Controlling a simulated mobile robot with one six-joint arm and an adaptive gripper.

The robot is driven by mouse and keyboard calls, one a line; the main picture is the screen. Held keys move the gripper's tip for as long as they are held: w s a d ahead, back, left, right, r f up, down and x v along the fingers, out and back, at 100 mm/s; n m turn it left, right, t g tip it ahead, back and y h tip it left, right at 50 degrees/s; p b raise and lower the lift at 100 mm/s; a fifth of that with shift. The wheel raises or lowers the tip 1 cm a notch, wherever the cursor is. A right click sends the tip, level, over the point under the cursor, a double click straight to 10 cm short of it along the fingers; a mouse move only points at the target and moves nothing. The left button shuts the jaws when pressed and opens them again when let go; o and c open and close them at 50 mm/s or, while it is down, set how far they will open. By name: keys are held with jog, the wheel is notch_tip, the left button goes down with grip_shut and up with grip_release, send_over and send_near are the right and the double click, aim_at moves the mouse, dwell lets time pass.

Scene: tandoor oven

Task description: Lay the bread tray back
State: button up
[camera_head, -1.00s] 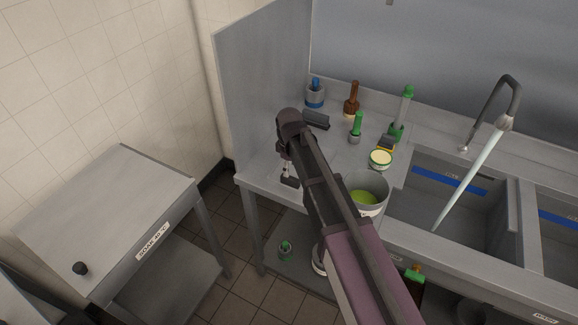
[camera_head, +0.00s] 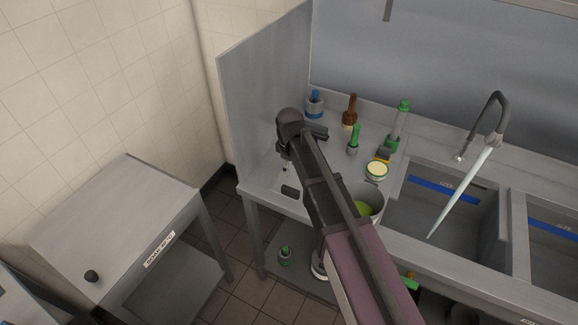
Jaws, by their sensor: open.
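I cannot make out a bread tray in this view. My gripper (camera_head: 287,168) hangs at the end of my arm above the left end of the steel counter (camera_head: 262,184). It is small in the picture and partly hidden by my wrist. It is open, and I see nothing held in it. A small dark flat piece (camera_head: 290,192) shows just below the gripper; I cannot tell whether they touch.
A steel cabinet (camera_head: 115,215) with a knob stands at left, floor between. The counter holds a blue-topped container (camera_head: 314,103), brown bottle (camera_head: 350,112), green-topped bottles (camera_head: 354,138), tub (camera_head: 376,170) and bucket (camera_head: 376,194). Sinks (camera_head: 445,205) and a tap (camera_head: 494,130) are right.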

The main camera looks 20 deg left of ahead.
dwell(0.8)
jog(key=w+d+m, duration=0.1)
jog(key=d+m, duration=0.7)
jog(key=d, duration=1.5)
jog(key=s+d+m, duration=0.3)
jog(key=d+m, duration=0.1)
jog(key=d, duration=0.6)
jog(key=s+d+m, duration=0.4)
jog(key=d+m, duration=0.1)
jog(key=d, duration=0.6)
